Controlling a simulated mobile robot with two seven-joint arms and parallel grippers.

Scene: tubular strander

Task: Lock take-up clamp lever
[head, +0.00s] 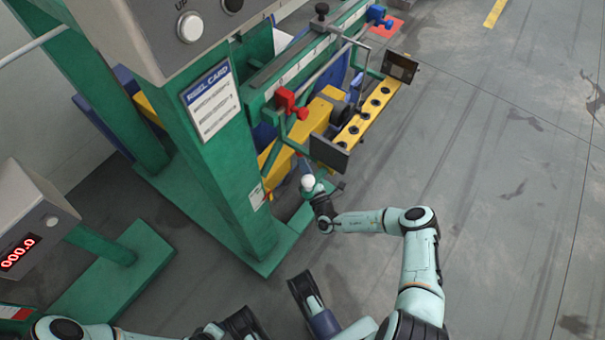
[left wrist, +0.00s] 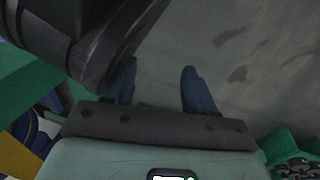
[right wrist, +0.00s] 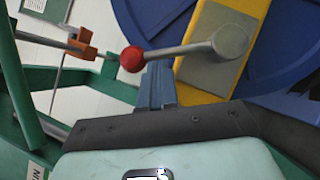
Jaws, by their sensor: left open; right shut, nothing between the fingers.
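In the right wrist view the clamp lever is a grey bar (right wrist: 182,49) with a red ball knob (right wrist: 132,59) at its left end and a round grey hub (right wrist: 231,42) at its right end. The bar lies nearly level, rising slightly toward the hub. In the head view the right gripper (head: 304,164) is beside the green machine. My left gripper (left wrist: 159,82) is open and empty over the floor.
A blue reel (right wrist: 140,18) stands behind the lever. An orange-red clamp (right wrist: 82,43) on a rod is to its left. In the head view a green post (head: 215,135) carries a reel card (head: 211,99). Open grey floor (head: 500,190) lies to the right.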

